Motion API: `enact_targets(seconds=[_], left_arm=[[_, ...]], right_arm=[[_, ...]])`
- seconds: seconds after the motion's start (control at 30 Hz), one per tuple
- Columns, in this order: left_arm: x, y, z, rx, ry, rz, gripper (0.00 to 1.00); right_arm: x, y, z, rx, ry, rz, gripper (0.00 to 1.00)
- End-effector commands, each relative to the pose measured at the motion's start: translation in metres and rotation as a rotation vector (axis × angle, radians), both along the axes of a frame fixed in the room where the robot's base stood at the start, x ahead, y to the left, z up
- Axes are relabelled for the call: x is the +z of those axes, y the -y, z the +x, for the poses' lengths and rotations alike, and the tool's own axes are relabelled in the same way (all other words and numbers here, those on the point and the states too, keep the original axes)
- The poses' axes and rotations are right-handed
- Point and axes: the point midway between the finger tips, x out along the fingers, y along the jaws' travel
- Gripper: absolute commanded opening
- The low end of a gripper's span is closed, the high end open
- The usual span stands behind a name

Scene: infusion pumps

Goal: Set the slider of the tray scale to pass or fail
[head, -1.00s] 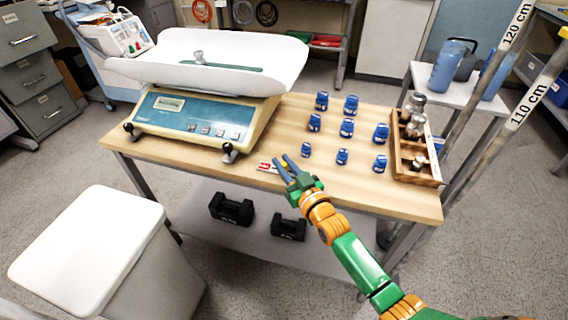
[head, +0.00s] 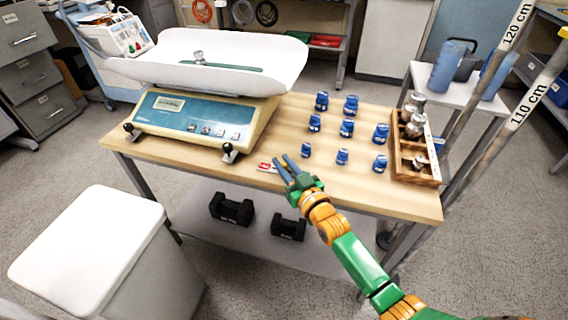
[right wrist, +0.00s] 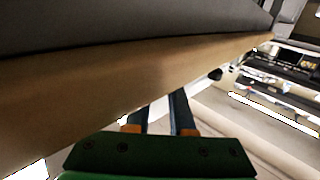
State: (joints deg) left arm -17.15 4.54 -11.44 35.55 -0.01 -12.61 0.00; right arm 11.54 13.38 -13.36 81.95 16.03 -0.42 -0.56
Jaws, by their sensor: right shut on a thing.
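The tray scale (head: 245,108) stands at the left of the wooden table, with a white tray on top and a blue front panel. A small red-and-white slider plate (head: 264,167) lies at the table's front edge, right of the scale. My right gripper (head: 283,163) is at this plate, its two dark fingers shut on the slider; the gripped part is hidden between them. In the right wrist view the fingers (right wrist: 158,112) reach up to a wooden edge, and their tips are hard to make out. My left gripper is not in view.
Several blue weights (head: 347,128) stand on the table right of my gripper. A wooden rack (head: 430,180) with metal weights is at the table's right end. Black weights (head: 232,210) lie on the lower shelf. A lidded white bin (head: 90,240) stands front left.

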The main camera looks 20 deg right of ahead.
Motion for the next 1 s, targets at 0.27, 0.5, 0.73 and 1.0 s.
enact_targets(seconds=[0.27,0.5,0.73,1.0], left_arm=[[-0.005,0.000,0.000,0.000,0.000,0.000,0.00],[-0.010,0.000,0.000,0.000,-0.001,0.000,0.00],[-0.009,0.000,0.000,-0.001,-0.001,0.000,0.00],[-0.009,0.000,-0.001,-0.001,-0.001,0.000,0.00]], right_arm=[[-0.002,-0.009,0.007,-0.002,0.002,0.005,0.00],[-0.001,-0.032,0.021,0.000,0.001,0.002,0.00],[0.000,-0.032,0.021,0.001,0.001,0.001,0.00],[0.000,-0.032,0.021,0.000,0.000,0.000,0.53]])
